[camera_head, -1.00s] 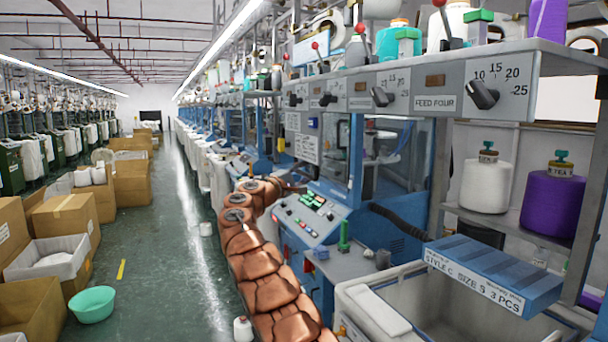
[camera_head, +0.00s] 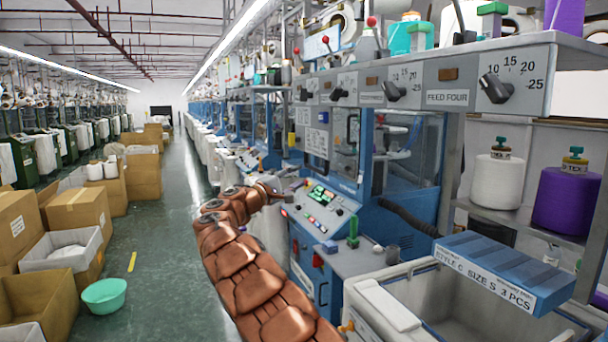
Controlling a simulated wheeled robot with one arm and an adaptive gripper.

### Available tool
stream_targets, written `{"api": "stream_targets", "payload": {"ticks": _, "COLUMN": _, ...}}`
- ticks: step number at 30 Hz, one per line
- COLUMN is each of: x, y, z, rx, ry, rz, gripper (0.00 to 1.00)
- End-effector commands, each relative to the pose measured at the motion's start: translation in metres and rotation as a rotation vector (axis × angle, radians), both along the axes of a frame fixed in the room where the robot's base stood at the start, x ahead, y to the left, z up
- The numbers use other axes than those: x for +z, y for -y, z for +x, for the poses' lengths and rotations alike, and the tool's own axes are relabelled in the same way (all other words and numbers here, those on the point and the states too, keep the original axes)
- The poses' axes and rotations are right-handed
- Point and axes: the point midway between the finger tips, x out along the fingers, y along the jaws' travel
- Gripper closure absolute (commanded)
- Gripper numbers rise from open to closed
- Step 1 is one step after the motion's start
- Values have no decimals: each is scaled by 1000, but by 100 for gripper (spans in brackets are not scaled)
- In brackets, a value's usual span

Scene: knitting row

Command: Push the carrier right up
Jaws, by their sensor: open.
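My gripper (camera_head: 275,187) is at the end of my copper-coloured arm, small in the middle of the head view. It is beside the left end of the blue knitting machine's control panel (camera_head: 320,208). Its fingers are small and partly hidden by my wrist; nothing shows held in them. I cannot pick out the carrier with certainty. The blue knitting machine (camera_head: 400,215) has a clear window (camera_head: 408,160) in its front, and the parts behind it are too dim to tell apart. I cannot tell whether my gripper touches the machine.
A shelf with a FEED FOUR label (camera_head: 447,97) and black knobs (camera_head: 495,88) overhangs at right. A grey bin (camera_head: 385,325) and a blue size sign (camera_head: 500,270) stand in front.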

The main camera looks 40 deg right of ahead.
Motion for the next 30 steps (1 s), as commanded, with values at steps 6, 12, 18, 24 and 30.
{"api": "stream_targets", "payload": {"ticks": 6, "x": -4, "y": -24, "z": -4, "rx": -2, "ry": 1, "rz": -1, "gripper": 59}}
{"api": "stream_targets", "payload": {"ticks": 12, "x": -6, "y": -30, "z": -4, "rx": -1, "ry": 0, "rz": 0, "gripper": 59}}
{"api": "stream_targets", "payload": {"ticks": 18, "x": -6, "y": -30, "z": -4, "rx": -1, "ry": 0, "rz": 0, "gripper": 59}}
{"api": "stream_targets", "payload": {"ticks": 24, "x": -5, "y": -30, "z": -4, "rx": -1, "ry": 1, "rz": 0, "gripper": 59}}
{"api": "stream_targets", "payload": {"ticks": 30, "x": -4, "y": -29, "z": -11, "rx": -11, "ry": -2, "rz": 14, "gripper": 59}}
